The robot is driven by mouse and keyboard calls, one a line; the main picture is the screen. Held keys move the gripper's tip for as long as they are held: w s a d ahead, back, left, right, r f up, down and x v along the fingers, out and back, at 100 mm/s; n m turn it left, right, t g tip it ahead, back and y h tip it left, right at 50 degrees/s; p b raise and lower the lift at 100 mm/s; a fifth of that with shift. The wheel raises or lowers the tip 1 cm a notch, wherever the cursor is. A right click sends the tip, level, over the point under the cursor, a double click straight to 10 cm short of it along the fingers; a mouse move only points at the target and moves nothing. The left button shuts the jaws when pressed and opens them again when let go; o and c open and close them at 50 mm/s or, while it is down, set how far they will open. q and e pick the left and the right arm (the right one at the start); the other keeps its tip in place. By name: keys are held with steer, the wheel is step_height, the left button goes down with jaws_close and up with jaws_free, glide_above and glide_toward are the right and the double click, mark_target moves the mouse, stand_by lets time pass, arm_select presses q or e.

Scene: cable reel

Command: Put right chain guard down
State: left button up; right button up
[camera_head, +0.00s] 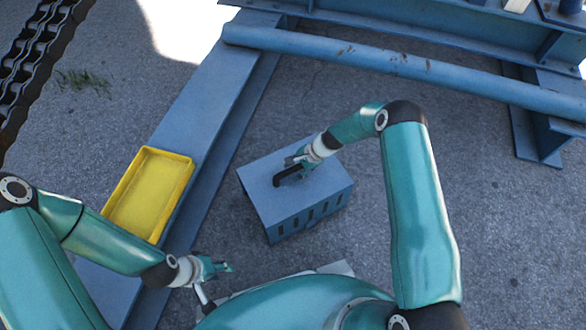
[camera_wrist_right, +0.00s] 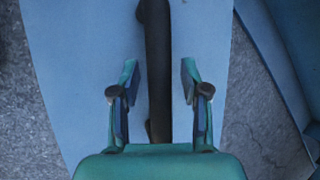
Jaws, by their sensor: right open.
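The right chain guard (camera_head: 312,205) is a blue box-like cover with slots along its front side and a dark handle (camera_head: 291,174) on top. It rests on the grey ground in the middle of the head view. My right gripper (camera_head: 296,163) is at the handle. In the right wrist view the black handle (camera_wrist_right: 158,70) runs between the two open fingers (camera_wrist_right: 158,95), with gaps on both sides, above the blue top (camera_wrist_right: 80,60). My left gripper (camera_head: 222,267) is at the lower left, away from the guard; its jaw opening is too small to judge.
A yellow tray (camera_head: 187,168) lies on the blue beam (camera_head: 208,105) at left. A blue tube (camera_head: 400,65) crosses the back of the frame. Tracks (camera_head: 35,55) stand at far left. The ground right of the guard is clear apart from my right arm.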

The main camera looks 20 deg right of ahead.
steer(key=p+v, duration=0.3)
steer(key=v, duration=0.8)
steer(key=s+a+n, duration=0.3)
steer(key=s+n, duration=0.1)
steer(key=s, duration=0.4)
steer(key=s+a+n+g+h, duration=0.1)
steer(key=s+a+n, duration=0.2)
steer(key=s, duration=0.5)
steer(key=s+a+n, duration=0.3)
steer(key=s+n, duration=0.3)
steer(key=s, duration=0.3)
steer(key=shift+a+r+g+h, duration=0.2)
steer(key=shift+a+g+h, duration=0.1)
steer(key=shift+a, duration=0.1)
step_height(320, 180, up, 29)
steer(key=p, duration=2.9)
steer(key=shift+p, duration=0.3)
